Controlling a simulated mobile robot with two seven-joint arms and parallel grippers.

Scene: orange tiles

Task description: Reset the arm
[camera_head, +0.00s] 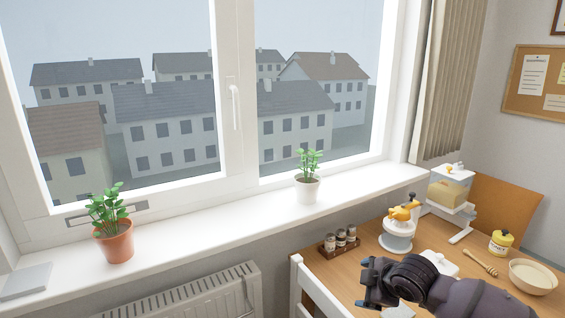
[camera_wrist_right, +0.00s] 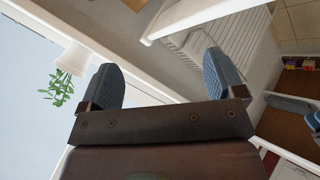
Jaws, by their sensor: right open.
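My right gripper (camera_head: 372,283) is over the left part of the wooden table in the head view, with its arm coming in from the lower right. In the right wrist view its two blue-grey fingers (camera_wrist_right: 160,84) stand wide apart, with nothing between them.
The wooden table (camera_head: 345,270) holds a spice rack (camera_head: 341,241), a white-and-yellow juicer (camera_head: 398,232), a clear dispenser (camera_head: 451,190), a yellow jar (camera_head: 501,242), a honey dipper (camera_head: 480,262) and a bowl (camera_head: 532,277). Potted plants (camera_head: 115,240) (camera_head: 307,188) stand on the windowsill (camera_head: 210,227). A radiator (camera_head: 190,296) is below.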

